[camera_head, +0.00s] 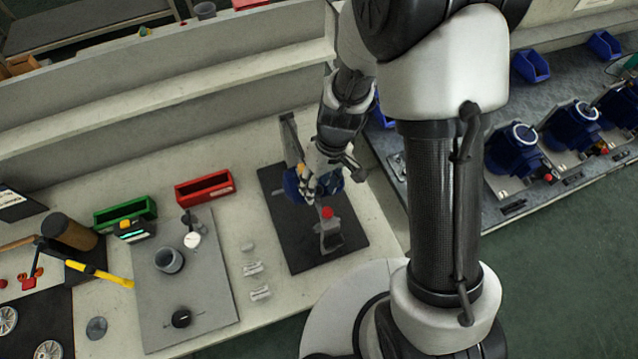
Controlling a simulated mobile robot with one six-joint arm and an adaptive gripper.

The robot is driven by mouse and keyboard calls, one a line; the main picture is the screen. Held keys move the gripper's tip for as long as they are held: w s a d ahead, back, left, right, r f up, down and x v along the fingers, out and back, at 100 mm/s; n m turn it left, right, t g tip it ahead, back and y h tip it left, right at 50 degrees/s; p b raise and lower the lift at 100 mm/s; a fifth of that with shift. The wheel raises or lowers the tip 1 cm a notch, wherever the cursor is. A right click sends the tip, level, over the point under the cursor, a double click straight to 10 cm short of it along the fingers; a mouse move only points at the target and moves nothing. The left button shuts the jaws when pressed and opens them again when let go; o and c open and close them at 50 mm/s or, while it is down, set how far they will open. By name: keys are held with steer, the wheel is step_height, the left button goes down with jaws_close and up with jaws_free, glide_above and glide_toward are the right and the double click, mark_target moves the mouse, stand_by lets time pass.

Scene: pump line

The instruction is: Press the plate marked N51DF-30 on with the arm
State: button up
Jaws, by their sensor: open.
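My gripper (309,190) points down at a blue pump body (291,184) on a black mat (282,235). Its fingers are at the pump, mostly hidden by my wrist, and I cannot tell whether they touch it. The gripper is open. No marking N51DF-30 can be read in this view, so I cannot tell which thing is that plate. Small pale pieces (260,293) lie on the bench left of the mat.
A grey fixture with a red knob (327,213) stands close in front of my gripper. A grey upright (290,140) stands behind it. A red bin (204,187) and a green bin (125,213) sit left. More blue pumps (515,147) stand on the right bench.

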steer(key=shift+c, duration=0.5)
jaws_close()
